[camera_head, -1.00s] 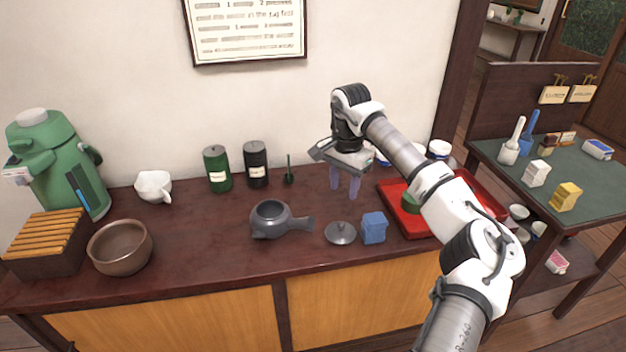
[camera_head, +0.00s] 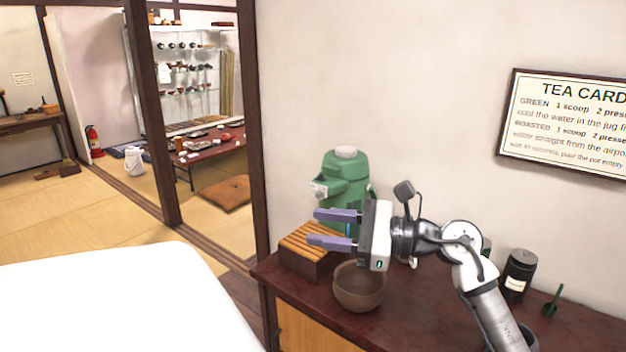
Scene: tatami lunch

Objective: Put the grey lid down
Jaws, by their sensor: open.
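The grey lid is not in view now. My gripper (camera_head: 313,227) is open and empty, its two purple fingers apart and pointing left. It is in front of the green airpot (camera_head: 343,190), above the slatted wooden box (camera_head: 304,262) and the brown bowl (camera_head: 359,296). I cannot tell from this view whether the fingers touch anything. The arm hides part of the dark red counter (camera_head: 420,325) and most of what stands behind it.
A black tin (camera_head: 518,274) and a green scoop (camera_head: 552,301) stand on the counter at right. A tea card (camera_head: 570,120) hangs on the wall. A doorway left of the counter opens on a tatami room with a low table (camera_head: 212,150).

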